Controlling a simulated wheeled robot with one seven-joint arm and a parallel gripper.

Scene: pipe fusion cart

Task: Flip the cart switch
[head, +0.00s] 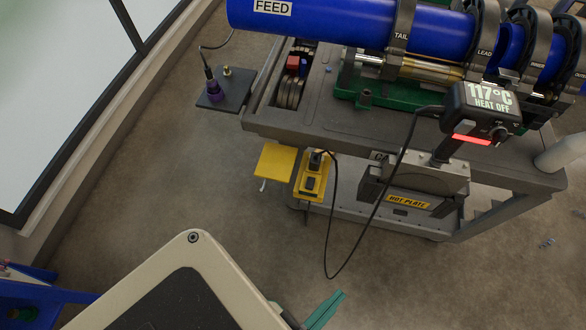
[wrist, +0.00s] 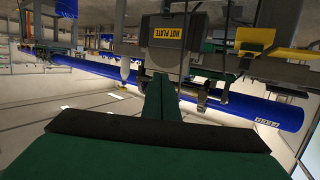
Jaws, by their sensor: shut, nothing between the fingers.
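A yellow outlet box (head: 323,178) hangs on the near side of the cart. A black plug (head: 316,158) with a cord is in its upper part, and a small dark switch (head: 310,184) appears below it. The switch position is too small to tell. In the wrist view, which is upside down, the yellow box (wrist: 262,36) is at upper right. My gripper (head: 335,300) has green fingers and is at the bottom of the head view, well apart from the box. In the wrist view my gripper (wrist: 159,85) is shut and empty.
A yellow shelf (head: 275,160) juts out left of the box. The black cord loops down in front of the cart (head: 360,125). A hot plate unit (head: 415,185) sits to the right, under a display (head: 480,105) reading 117°C, HEAT OFF. Bare floor lies before the cart.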

